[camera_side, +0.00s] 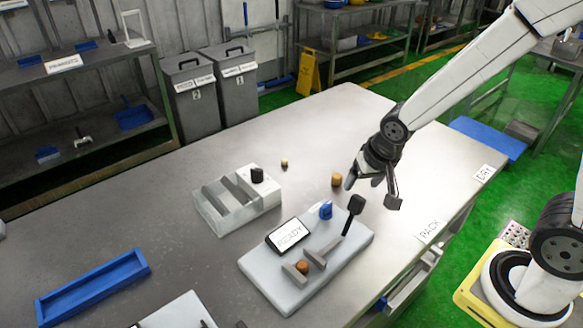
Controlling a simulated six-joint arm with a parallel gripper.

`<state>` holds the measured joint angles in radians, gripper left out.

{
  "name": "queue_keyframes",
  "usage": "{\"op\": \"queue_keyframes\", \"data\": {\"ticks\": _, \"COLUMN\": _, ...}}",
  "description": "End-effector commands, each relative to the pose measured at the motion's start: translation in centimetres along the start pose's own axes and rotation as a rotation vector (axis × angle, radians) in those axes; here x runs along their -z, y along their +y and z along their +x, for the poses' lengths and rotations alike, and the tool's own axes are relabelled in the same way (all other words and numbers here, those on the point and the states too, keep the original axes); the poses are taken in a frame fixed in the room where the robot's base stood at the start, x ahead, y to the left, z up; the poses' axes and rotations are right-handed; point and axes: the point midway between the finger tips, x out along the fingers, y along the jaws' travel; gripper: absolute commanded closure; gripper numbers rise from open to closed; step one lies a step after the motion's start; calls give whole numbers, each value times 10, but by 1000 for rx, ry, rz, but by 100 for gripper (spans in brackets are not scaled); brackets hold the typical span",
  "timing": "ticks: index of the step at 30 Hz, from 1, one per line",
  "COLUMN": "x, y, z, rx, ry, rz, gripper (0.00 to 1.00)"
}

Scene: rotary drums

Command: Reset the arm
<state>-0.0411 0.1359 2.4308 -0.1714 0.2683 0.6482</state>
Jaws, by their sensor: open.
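My gripper (371,190) hangs above the right part of the grey table, its fingers apart with nothing between them. It is above and to the right of a pale device (352,243). The device has a tilted screen (289,234) reading READY, a blue part (326,210), a black-knobbed lever (354,213) and an orange-brown piece (302,267) between grey blocks. A tan cylinder (337,180) stands on the table just left of the gripper. My arm reaches in from the upper right.
A pale slotted rack (226,221) with a black cylinder (257,175) stands left of the device. A small brass piece (284,163) is behind it. A blue tray (93,289) lies at the front left. The table's back middle is clear. Labels DRY and RACK mark the right edge.

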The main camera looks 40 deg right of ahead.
Motion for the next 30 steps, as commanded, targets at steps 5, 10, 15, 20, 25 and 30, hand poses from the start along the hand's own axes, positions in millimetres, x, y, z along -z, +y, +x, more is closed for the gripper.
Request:
{"op": "queue_keyframes", "data": {"ticks": 5, "x": -13, "y": 10, "z": -7, "rx": -4, "ry": -27, "rz": -137, "gripper": 22}}
{"op": "queue_keyframes", "data": {"ticks": 10, "x": -26, "y": 18, "z": -13, "rx": 0, "ry": -53, "rz": -268, "gripper": 22}}
{"op": "queue_keyframes", "data": {"ticks": 15, "x": -36, "y": 24, "z": -18, "rx": 7, "ry": -73, "rz": -376, "gripper": 22}}
{"op": "queue_keyframes", "data": {"ticks": 20, "x": -42, "y": 27, "z": -20, "rx": 13, "ry": -84, "rz": -434, "gripper": 22}}
{"op": "queue_keyframes", "data": {"ticks": 25, "x": -43, "y": 28, "z": -21, "rx": 14, "ry": -87, "rz": -447, "gripper": 22}}
{"op": "queue_keyframes", "data": {"ticks": 30, "x": -43, "y": 28, "z": -21, "rx": 14, "ry": -87, "rz": -446, "gripper": 22}}
